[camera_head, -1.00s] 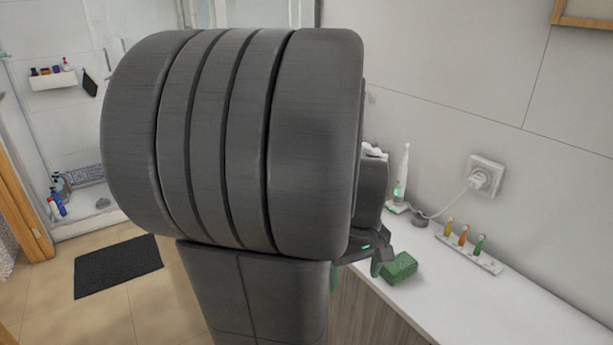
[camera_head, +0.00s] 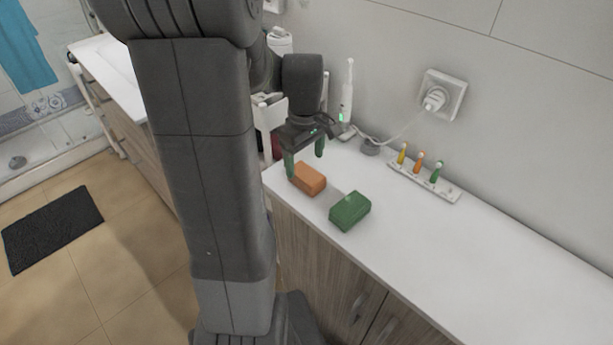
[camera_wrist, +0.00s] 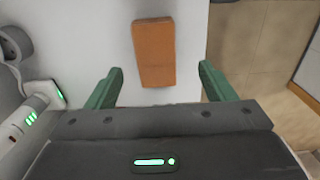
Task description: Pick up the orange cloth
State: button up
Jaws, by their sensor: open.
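The orange cloth (camera_head: 309,179) is a small folded block lying on the white counter, near its front left end. It also shows in the wrist view (camera_wrist: 154,53), ahead of and between the fingertips. I cannot tell the exact height of the fingertips over the cloth.
A green folded cloth (camera_head: 350,211) lies close to the right of the orange one. An electric toothbrush (camera_head: 347,95) stands behind, its cord running to a wall socket (camera_head: 441,95). A holder (camera_head: 424,180) with small coloured brush heads sits against the wall. The counter's right part is clear.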

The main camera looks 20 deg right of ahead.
aim_at(307, 172)
jog(key=shift+w+d+f+p, duration=0.1)
jog(key=shift+d+f+p, duration=0.1)
jog(key=shift+f, duration=1.25)
jog(key=shift+w+d+f+p, duration=0.1)
jog(key=shift+d+f, duration=0.05)
jog(key=shift+f, duration=1.25)
jog(key=shift+c, duration=0.3)
jog(key=c, duration=1.1)
jog(key=shift+r, duration=0.1)
notch_tip(307, 172, up, 10)
jog(key=shift+f, duration=0.1)
